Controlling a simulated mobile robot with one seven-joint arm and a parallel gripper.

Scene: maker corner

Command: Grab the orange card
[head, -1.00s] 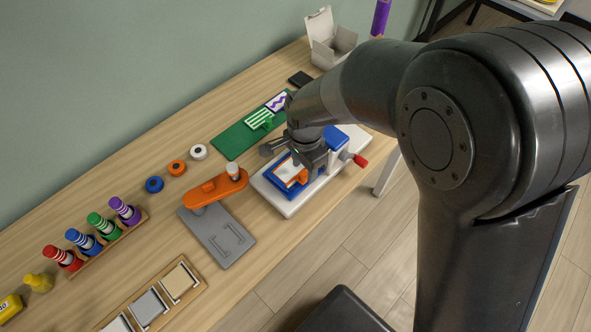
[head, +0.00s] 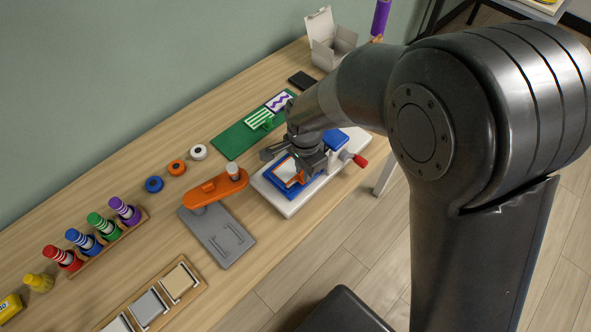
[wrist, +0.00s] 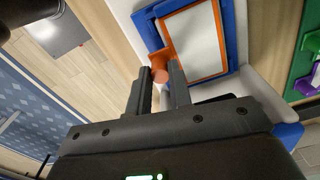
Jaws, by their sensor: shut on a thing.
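The orange card (head: 287,170), a white face with an orange border, lies in a blue frame (head: 270,182) on a white base (head: 285,208). In the wrist view the card (wrist: 193,42) sits inside the blue frame (wrist: 230,35), with an orange tab and knob (wrist: 160,74) at its near edge. My gripper (wrist: 158,80) is shut on that tab, one finger on each side of the knob. In the head view my gripper (head: 309,168) is over the card's right side and hides part of it. I cannot tell whether the card is lifted.
A red-tipped handle (head: 359,161) sticks out right of the base. An orange arm device (head: 213,188) on a grey plate (head: 222,237) stands to the left. A green board (head: 233,140) with other cards lies behind. An open white box (head: 331,45) stands farther back.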

